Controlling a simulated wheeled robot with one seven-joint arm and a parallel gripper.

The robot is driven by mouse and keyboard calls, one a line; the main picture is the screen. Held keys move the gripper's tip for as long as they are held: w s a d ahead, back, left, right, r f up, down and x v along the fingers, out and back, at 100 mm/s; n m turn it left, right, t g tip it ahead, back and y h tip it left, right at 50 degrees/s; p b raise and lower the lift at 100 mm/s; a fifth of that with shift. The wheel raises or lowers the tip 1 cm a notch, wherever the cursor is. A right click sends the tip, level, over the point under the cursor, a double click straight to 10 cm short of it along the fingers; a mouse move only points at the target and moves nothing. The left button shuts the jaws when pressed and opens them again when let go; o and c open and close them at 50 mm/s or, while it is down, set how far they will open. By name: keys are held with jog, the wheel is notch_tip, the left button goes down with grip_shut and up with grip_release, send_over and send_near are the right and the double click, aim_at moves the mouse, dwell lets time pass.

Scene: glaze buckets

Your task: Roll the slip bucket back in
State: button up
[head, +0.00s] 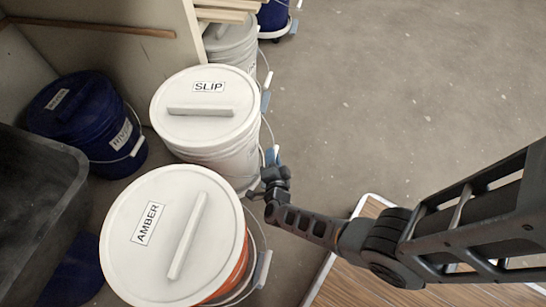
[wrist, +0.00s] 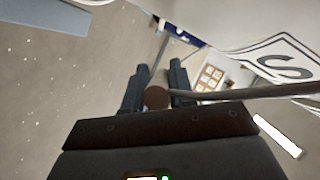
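The slip bucket (head: 235,160) is white and upright, with a white lid (head: 170,125) labelled SLIP and a raised bar across it. It stands between the amber bucket and a pale panel. Its wire bail and blue-grey grip (head: 272,156) hang at its right side. My gripper (head: 272,174) is low beside that right side, close to the grip; contact is unclear. In the wrist view my gripper (wrist: 158,66) has its two dark fingers apart with floor showing between them. The lid's label (wrist: 285,60) shows at the right. A grey rod crosses near the fingers.
The amber bucket (head: 240,262), white-lidded and orange, stands just in front. A blue bucket (head: 80,110) and dark bin (head: 35,200) are left. A grey bucket (head: 232,42) stands behind. A wooden-topped platform (head: 350,280) is at lower right. Open floor (head: 400,90) extends right.

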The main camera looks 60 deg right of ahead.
jog(key=o, duration=0.4)
jog(key=shift+c, duration=0.2)
jog(key=p+v, duration=0.2)
jog(key=v, duration=0.5)
jog(key=shift+s+a+p, duration=0.25)
jog(key=shift+a+p, duration=0.1)
jog(key=shift+r, duration=0.1)
